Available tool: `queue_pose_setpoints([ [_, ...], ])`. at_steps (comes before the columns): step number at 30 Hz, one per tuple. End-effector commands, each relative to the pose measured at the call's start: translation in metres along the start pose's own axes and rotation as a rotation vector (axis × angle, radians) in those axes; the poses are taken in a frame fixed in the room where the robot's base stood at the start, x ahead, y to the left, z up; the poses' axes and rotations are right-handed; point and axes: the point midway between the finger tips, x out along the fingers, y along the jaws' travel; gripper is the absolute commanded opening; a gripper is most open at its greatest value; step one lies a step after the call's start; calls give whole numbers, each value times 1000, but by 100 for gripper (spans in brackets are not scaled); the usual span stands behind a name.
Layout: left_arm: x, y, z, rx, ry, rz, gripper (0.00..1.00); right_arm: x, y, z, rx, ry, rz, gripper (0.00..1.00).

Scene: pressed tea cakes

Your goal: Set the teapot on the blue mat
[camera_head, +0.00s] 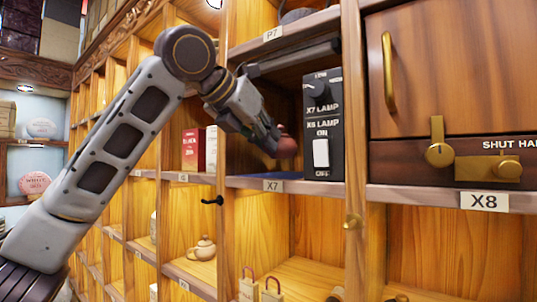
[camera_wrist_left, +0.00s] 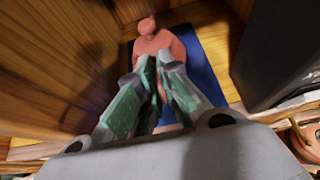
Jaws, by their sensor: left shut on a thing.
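A reddish-brown teapot (camera_head: 287,147) is in the compartment labelled X7. It also shows in the left wrist view (camera_wrist_left: 163,46), at the tips of my fingers. My left gripper (camera_head: 272,143) is shut on the teapot; the wrist view shows both green-padded fingers (camera_wrist_left: 158,65) close together against it. The blue mat (camera_head: 282,175) lies on the compartment floor. In the wrist view the mat (camera_wrist_left: 203,75) shows behind and beside the teapot. In the head view the teapot appears a little above the mat, with a gap under it. My right gripper is out of view.
A dark lamp switch box (camera_head: 322,125) stands just right of the mat, close to the teapot. The wooden divider (camera_head: 221,110) bounds the compartment on the left. A tan teapot (camera_head: 203,248) sits on a lower shelf. A black hook (camera_head: 212,201) sticks out below the arm.

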Motion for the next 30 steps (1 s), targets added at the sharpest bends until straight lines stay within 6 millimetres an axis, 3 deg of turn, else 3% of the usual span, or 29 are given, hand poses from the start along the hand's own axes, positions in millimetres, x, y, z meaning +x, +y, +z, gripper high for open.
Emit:
queue_pose_setpoints([
  [13, 13, 0, -25, 0, 0, 1, 0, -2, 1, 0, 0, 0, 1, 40],
  [30, 20, -2, -31, 0, 0, 0, 0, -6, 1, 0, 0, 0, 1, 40],
])
